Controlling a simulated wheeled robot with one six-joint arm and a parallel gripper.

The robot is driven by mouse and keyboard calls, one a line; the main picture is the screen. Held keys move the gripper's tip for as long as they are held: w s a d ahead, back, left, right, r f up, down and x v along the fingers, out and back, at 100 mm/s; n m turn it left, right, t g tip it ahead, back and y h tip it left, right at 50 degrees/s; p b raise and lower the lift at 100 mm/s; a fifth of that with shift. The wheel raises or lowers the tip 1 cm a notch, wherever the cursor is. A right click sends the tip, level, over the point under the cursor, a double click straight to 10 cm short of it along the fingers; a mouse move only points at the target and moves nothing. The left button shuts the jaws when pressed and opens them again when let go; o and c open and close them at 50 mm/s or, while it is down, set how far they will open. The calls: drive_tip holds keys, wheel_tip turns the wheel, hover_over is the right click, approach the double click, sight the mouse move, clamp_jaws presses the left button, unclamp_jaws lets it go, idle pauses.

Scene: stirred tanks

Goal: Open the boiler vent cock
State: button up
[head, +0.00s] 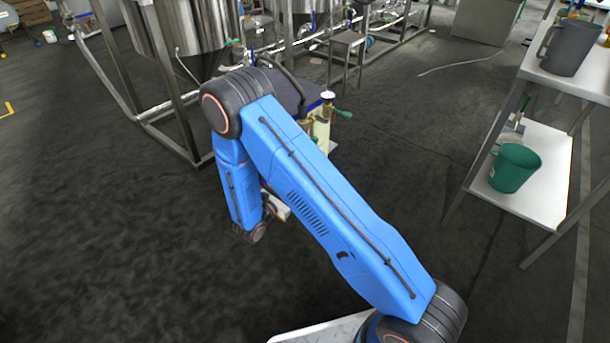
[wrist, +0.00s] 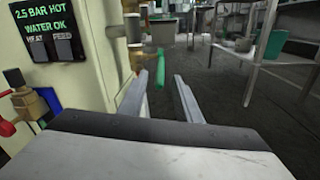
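The cream boiler (wrist: 70,85) fills the left of the wrist view, with a black panel reading "2.5 BAR HOT WATER OK". In the head view the boiler (head: 320,130) shows partly behind my arm. A brass cock with a green lever (wrist: 160,67) stands out from its right side in the wrist view. The lever hangs about upright there; in the head view a green lever (head: 343,113) sticks out to the right near the boiler's top. My gripper (wrist: 159,77) is open, its fingers apart with the green lever showing between their tips. Contact cannot be told.
Another brass fitting with a red handle (wrist: 7,128) is at the boiler's left. A steel table (wrist: 265,62) with a green jug (wrist: 272,45) stands beyond. A white shelf (head: 540,185) is at the right. Steel tanks (head: 185,25) stand at the back. Floor is clear in front.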

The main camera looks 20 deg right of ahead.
drive_tip(key=shift+x, duration=3)
drive_tip(key=shift+c, duration=0.7)
clamp_jaws()
